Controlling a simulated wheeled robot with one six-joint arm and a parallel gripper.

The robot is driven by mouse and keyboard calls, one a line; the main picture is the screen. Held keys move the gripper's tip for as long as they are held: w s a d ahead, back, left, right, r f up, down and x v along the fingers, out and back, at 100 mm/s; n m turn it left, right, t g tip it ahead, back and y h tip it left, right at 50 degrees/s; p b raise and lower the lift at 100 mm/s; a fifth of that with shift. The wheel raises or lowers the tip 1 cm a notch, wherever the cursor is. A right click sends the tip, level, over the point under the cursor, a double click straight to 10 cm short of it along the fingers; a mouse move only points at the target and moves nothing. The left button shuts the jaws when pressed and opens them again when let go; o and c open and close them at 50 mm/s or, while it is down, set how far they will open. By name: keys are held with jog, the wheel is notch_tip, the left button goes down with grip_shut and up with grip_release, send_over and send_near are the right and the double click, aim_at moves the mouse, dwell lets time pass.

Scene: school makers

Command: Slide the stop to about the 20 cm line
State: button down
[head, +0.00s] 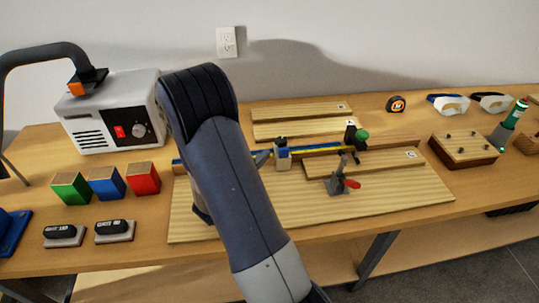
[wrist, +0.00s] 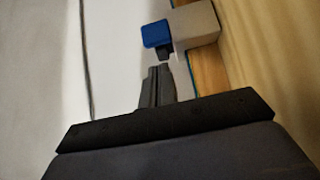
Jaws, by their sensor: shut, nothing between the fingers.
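A pale grey block (head: 282,153), likely the stop, sits on a rail with a yellow scale strip (head: 320,149) along the back of a wooden board. The scale's numbers are too small to read. In the wrist view the block (wrist: 196,27) has a blue knob (wrist: 156,34) at its side. My gripper (head: 264,158) is shut and empty, just left of the block. In the wrist view its closed fingertips (wrist: 160,70) point toward the knob. I cannot tell whether they touch. My arm hides the rail's left part.
A dark piece with a green knob (head: 358,137) stands near the rail's right end. A red-handled clamp (head: 343,184) is on the board (head: 400,200) in front. Loose planks (head: 300,112) lie behind. Coloured blocks (head: 107,183) and a grey machine (head: 110,112) stand left.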

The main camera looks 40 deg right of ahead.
aim_at(282, 152)
jog(key=shift+s+d, duration=0.55)
jog(key=shift+d, duration=0.35)
jog(key=shift+d+f, duration=0.1)
jog(key=shift+s+d+b, duration=0.15)
jog(key=shift+s+b, duration=0.05)
jog(key=shift+b, duration=0.7)
jog(key=shift+s+d, duration=0.1)
jog(key=shift+d, duration=0.1)
